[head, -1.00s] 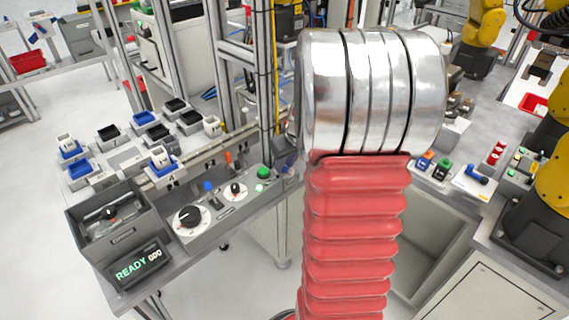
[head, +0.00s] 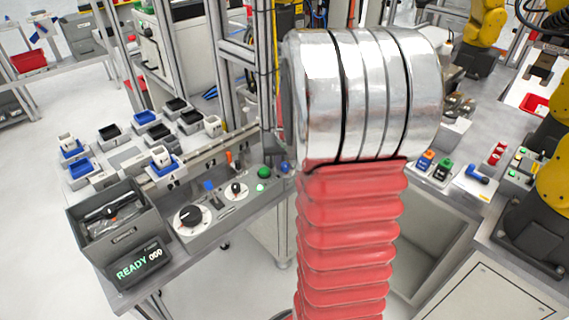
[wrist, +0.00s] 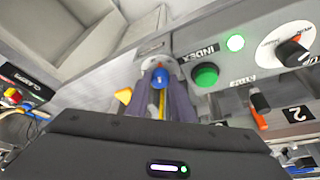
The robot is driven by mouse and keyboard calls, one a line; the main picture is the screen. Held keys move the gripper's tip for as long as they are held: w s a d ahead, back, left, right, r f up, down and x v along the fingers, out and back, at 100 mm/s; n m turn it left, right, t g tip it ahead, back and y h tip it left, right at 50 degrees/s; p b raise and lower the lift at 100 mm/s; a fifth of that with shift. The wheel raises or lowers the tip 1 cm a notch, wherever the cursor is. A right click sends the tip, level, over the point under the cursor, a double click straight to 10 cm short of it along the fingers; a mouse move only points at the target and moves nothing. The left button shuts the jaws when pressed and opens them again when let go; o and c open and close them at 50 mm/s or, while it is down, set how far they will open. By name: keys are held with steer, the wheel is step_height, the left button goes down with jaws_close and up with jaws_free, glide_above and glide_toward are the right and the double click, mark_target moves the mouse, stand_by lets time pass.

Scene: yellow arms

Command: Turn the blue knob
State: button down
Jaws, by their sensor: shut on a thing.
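The blue knob (wrist: 160,75) is on the grey control panel, beside the green INDEX button (wrist: 205,75) in the wrist view. My gripper (wrist: 162,93) reaches up to it, with one finger on each side, shut on the knob. The fingers hide part of the knob and its base. In the head view the blue knob (head: 285,167) shows only in part, at the right end of the panel beside my arm's large silver and red links, which hide much of the area. Its exact turn angle cannot be told.
The panel also carries a dial (head: 191,217), a smaller black knob (head: 236,190) and a green button (head: 263,173). A grey bin (head: 113,218) and a READY display (head: 141,263) stand at its left. Metal posts rise behind it.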

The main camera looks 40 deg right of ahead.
steer(key=shift+w+a+m+g+h, duration=0.1)
steer(key=shift+m+g+h, duration=0.35)
steer(key=shift+m, duration=1.25)
steer(key=shift+w+a+m+g+h, duration=0.1)
steer(key=shift+m+g+h, duration=0.3)
steer(key=shift+m, duration=1.3)
steer(key=c, duration=1.8)
jaws_free()
steer(key=shift+g, duration=0.25)
steer(key=v, duration=1.3)
steer(key=shift+s+r, duration=0.15)
steer(key=shift+r, duration=0.2)
